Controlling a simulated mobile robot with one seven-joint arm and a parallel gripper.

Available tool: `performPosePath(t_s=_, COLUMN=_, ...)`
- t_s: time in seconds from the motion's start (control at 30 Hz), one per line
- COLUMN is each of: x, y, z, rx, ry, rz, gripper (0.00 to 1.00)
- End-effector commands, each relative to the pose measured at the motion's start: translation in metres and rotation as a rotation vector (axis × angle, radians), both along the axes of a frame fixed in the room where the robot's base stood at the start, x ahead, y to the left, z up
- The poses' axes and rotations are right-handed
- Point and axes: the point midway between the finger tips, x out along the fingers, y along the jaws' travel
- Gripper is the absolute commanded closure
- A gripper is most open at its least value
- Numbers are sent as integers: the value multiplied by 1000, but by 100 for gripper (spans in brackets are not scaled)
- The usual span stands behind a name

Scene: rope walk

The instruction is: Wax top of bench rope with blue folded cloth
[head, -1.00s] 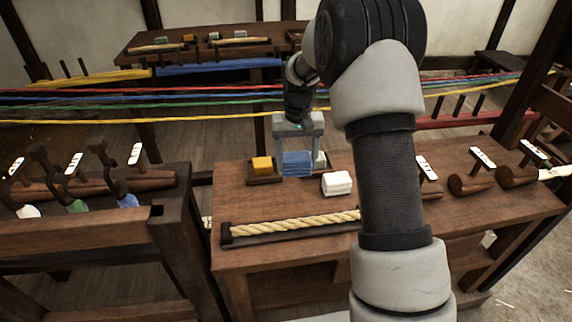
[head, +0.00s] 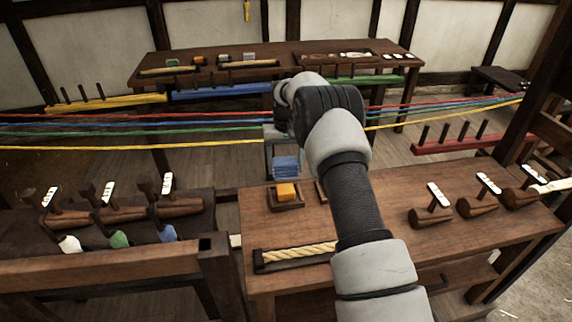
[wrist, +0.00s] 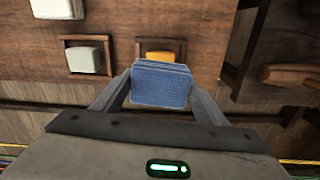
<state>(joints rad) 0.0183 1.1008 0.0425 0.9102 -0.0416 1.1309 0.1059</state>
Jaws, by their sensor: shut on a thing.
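My gripper (wrist: 160,92) is shut on the blue folded cloth (wrist: 161,84), with a finger on each side. In the head view the cloth (head: 286,166) hangs just beyond the yellow-orange wax block (head: 287,191), seemingly above the bench. The block sits in a small dark wooden tray (head: 285,207). In the wrist view the block (wrist: 160,56) shows partly behind the cloth. The bench rope (head: 297,252), pale and twisted, lies in a dark holder along the bench's near edge. My arm hides its right part.
The wrist view shows a pale block (wrist: 85,60) in another tray and a white folded thing (wrist: 57,8). Red, blue, green and yellow ropes (head: 140,147) stretch across behind the bench (head: 380,205). Wooden tools with white labels (head: 438,195) lie at the bench's right.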

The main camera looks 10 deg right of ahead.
Motion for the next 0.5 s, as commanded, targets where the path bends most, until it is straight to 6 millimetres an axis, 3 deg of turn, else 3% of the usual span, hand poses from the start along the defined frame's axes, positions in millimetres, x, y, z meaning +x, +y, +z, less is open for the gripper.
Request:
performPosePath(t_s=0.27, x=1, y=0, z=-12, rx=0, ry=0, rz=0, gripper=52)
performPosePath(t_s=0.5, x=0, y=0, z=-37, rx=0, ry=2, rz=0, gripper=52)
